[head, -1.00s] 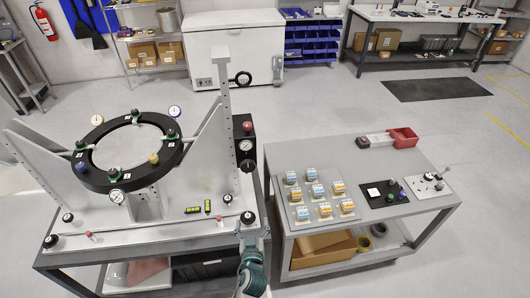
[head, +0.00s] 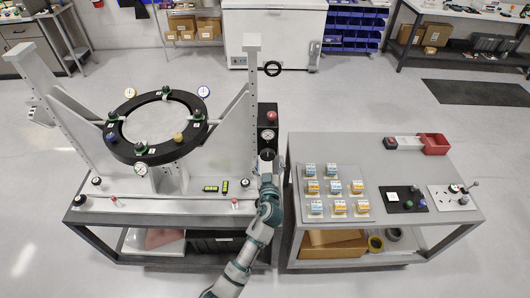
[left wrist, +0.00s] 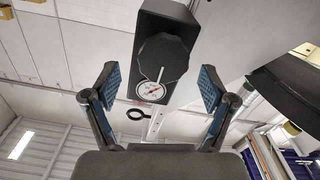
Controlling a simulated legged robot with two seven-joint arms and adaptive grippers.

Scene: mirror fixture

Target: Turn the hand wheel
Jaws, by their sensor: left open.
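A black box (head: 268,118) with a dial gauge and red button stands at the fixture's right. In the left wrist view, a dark faceted knob (left wrist: 162,52) juts from this box, ahead of my fingers. My left gripper (head: 267,176) is in front of the box, below the gauge. Its fingers (left wrist: 155,88) are open, spread wide, with nothing between them. My right gripper is out of view.
The fixture carries a large black ring frame (head: 118,146) with knobs and gauges on a grey table. A second cart (head: 420,160) on the right holds several switch blocks, a black panel and a red bin (head: 434,144). A narrow gap separates the tables.

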